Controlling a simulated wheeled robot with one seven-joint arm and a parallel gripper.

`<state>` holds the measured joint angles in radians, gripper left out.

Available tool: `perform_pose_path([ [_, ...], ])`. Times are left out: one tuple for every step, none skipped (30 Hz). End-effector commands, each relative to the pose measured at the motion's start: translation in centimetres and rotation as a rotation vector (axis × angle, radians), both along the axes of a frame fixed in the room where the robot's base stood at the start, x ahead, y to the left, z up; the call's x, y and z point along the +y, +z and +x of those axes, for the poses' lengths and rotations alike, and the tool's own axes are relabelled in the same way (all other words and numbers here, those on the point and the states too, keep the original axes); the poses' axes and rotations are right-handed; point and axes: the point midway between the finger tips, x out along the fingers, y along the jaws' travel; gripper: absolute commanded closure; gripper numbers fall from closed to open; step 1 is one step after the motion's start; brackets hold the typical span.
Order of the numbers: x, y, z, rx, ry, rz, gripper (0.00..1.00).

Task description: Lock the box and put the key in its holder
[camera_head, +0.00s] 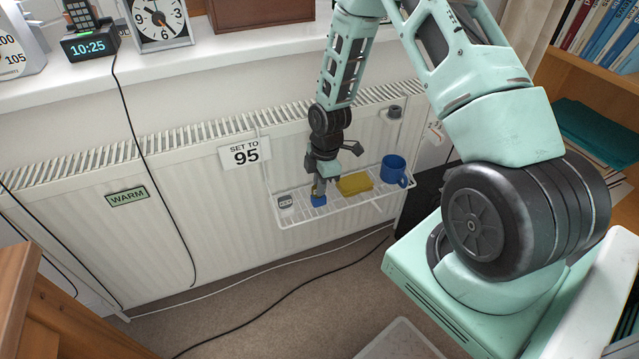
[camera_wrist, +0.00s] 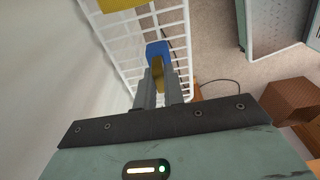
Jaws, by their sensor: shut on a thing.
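My gripper (camera_head: 319,189) is down at the white wire rack on the radiator. In the wrist view its fingers (camera_wrist: 158,88) are shut on a brass-coloured piece (camera_wrist: 158,70), which looks like the key. A blue block-like piece (camera_wrist: 157,48) is at the far end of the brass piece; it also shows below my gripper in the head view (camera_head: 318,201). I cannot tell whether the blue piece is part of the key or a separate holder, nor whether it touches the rack. A brown box (camera_head: 258,14) stands on the sill, cut off at the top; its lock is not visible.
The wire rack (camera_head: 345,212) also holds a small grey-white item (camera_head: 285,202), a yellow sponge (camera_head: 354,183) and a blue mug (camera_head: 394,171). The radiator (camera_head: 75,215) is behind it. Cables (camera_head: 158,200) hang and cross the floor. A bookshelf (camera_head: 575,75) is at right.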

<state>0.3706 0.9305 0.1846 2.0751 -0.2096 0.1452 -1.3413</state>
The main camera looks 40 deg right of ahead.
Motion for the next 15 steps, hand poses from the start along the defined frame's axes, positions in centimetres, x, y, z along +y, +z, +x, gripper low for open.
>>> perform_pose_path([
  [0.0, -0.21, 0.0, 0.0, 0.0, 0.0, 1.0],
  [0.01, -0.28, -0.01, 0.0, 0.001, 0.0, 1.0],
  [0.0, -0.38, -0.01, 0.0, 0.001, 0.0, 1.0],
  [0.01, -0.45, -0.01, 0.001, 0.001, 0.0, 1.0],
  [0.01, -0.53, -0.01, 0.001, 0.001, 0.0, 1.0],
  [0.01, -0.62, -0.02, 0.001, 0.001, 0.0, 1.0],
  [0.01, -0.69, -0.02, 0.001, 0.001, 0.0, 1.0],
  [0.01, -0.62, -0.01, 0.0, 0.001, 0.0, 0.84],
  [0.0, -0.59, -0.01, 0.0, 0.001, 0.0, 0.73],
  [0.0, -0.58, -0.01, 0.0, 0.001, 0.0, 0.65],
  [0.0, -0.58, -0.01, 0.0, 0.001, 0.0, 0.65],
  [0.0, -0.58, 0.0, 0.0, 0.001, 0.0, 0.65],
  [0.0, -0.58, -0.01, 0.0, 0.001, 0.0, 0.65],
  [0.0, -0.57, 0.0, 0.0, 0.001, 0.0, 0.65],
  [0.0, -0.57, 0.0, 0.0, 0.0, 0.0, 0.65],
])
